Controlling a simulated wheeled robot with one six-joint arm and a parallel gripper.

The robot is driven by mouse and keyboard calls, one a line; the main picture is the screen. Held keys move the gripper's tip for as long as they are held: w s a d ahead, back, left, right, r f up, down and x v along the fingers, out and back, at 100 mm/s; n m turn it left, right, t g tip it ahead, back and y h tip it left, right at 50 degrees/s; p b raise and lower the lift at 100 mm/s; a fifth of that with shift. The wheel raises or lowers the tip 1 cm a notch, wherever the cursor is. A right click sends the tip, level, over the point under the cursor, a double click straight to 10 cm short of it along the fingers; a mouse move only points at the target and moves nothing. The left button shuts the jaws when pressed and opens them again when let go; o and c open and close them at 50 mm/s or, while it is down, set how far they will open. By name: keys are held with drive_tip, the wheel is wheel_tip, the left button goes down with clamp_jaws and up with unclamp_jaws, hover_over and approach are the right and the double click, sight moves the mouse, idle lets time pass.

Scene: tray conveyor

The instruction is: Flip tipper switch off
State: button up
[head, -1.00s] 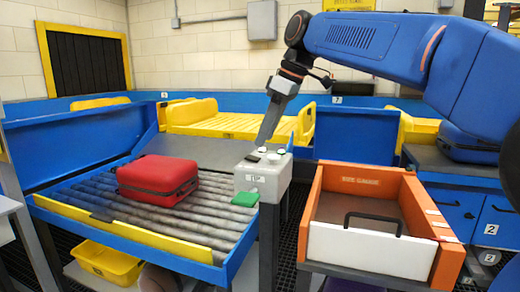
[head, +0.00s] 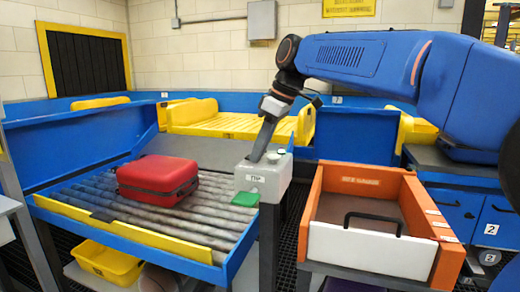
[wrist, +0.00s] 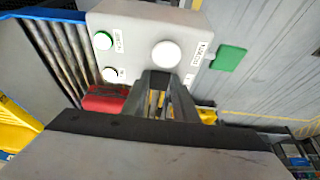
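The grey control box (head: 279,182) stands on a post at the right end of the roller conveyor, with a small label on its front.
A red suitcase (head: 158,178) lies on the rollers (head: 150,222). A green pad (head: 245,199) sits at the box's front foot. An orange open bin (head: 316,205) with a white front stands close at right. A yellow tray (head: 225,124) is behind.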

drive_tip(key=shift+w+a+r+g+h, duration=0.15)
drive_tip(key=shift+a+g+h, duration=0.2)
drive_tip(key=shift+h, duration=0.45)
drive_tip(key=shift+a+r+g+h, duration=0.1)
drive_tip(key=shift+a+g+h, duration=0.2)
drive_tip(key=shift+h, duration=0.6)
drive_tip(key=o, duration=1.1)
drive_tip(key=shift+c, duration=0.2)
wheel_tip(320, 180, up, 12)
drive_tip(key=shift+d, duration=0.4)
drive_tip(key=shift+s, duration=0.2)
